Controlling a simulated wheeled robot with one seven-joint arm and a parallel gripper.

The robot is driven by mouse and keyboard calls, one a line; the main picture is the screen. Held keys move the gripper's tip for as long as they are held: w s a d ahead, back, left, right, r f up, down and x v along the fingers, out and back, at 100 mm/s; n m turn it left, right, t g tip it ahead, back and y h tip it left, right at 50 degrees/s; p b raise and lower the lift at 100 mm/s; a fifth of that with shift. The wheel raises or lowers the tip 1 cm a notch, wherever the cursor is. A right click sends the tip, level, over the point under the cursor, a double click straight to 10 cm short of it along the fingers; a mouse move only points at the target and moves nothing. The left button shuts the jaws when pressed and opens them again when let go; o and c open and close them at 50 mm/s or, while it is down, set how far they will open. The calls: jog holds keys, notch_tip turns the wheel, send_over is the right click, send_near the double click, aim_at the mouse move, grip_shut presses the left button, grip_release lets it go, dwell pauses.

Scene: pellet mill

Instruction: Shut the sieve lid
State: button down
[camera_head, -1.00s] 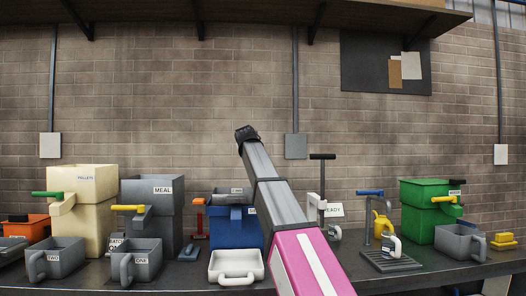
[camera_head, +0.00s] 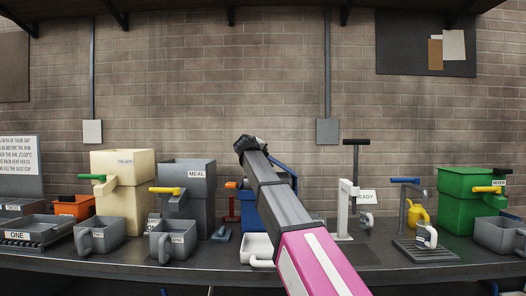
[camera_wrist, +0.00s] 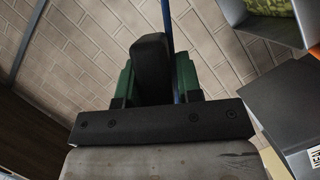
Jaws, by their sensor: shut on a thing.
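A blue sieve box (camera_head: 247,212) stands on the bench in the middle of the head view, mostly hidden behind my arm. A blue edge (camera_head: 286,171), which looks like its raised lid, slants up beside my arm; how far it is open I cannot tell. My gripper (camera_head: 246,144) is at the far end of the arm, above the box. In the wrist view my gripper (camera_wrist: 156,82) has its green fingers closed on both sides of a black handle (camera_wrist: 150,60). A thin blue bar (camera_wrist: 168,24) runs up behind the handle.
A grey meal bin (camera_head: 188,182) and a cream pellet bin (camera_head: 120,205) stand to the left. A white press stand (camera_head: 345,208) and a green bin (camera_head: 462,200) stand to the right.

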dwell(0.3)
jog(key=c, duration=0.9)
grip_release()
jog(key=v, duration=1)
jog(key=shift+s+a, duration=0.2)
jog(key=shift+s, duration=0.15)
